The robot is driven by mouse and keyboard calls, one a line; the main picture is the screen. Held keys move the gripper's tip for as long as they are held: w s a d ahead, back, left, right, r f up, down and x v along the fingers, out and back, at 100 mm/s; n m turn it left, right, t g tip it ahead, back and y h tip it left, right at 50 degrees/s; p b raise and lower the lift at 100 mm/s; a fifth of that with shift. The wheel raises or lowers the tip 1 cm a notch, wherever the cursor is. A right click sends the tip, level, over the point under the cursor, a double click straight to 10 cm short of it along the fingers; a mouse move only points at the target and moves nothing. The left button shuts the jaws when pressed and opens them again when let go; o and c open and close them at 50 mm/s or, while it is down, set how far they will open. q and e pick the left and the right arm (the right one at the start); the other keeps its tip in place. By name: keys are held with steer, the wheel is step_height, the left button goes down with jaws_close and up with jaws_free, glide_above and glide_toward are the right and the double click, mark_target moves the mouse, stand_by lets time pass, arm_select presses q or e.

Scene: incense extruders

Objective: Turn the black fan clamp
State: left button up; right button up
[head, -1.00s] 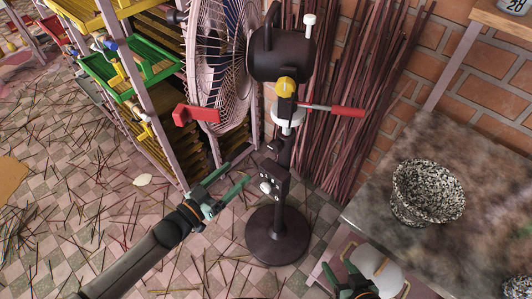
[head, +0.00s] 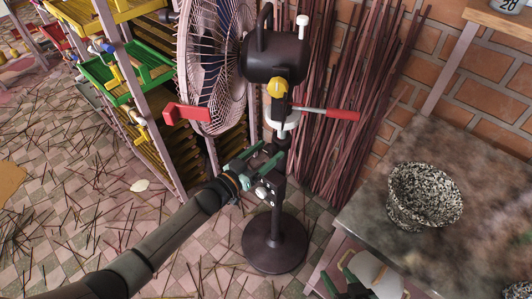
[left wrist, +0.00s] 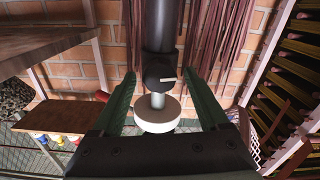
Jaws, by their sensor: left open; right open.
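The black fan clamp (left wrist: 160,72) is a dark collar on the fan's black pole (left wrist: 160,25). My left gripper (head: 265,157) is open at the pole, below the fan head. In the left wrist view its green fingers (left wrist: 159,98) stand on either side of the knob and clamp, with visible gaps. In the head view the gripper partly covers the clamp. My right gripper (head: 352,274) is open and empty at the bottom edge, partly cut off.
The fan (head: 212,65) has a red handle (head: 187,112) on its left and a red-gripped lever (head: 342,115) on its right. Its round base (head: 274,245) stands on the tiled floor. A stone table with a speckled pot (head: 424,196) is at right; a shelf is at left.

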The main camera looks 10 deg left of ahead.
arm_select(q)
steer(key=shift+c, duration=0.4)
jaws_close()
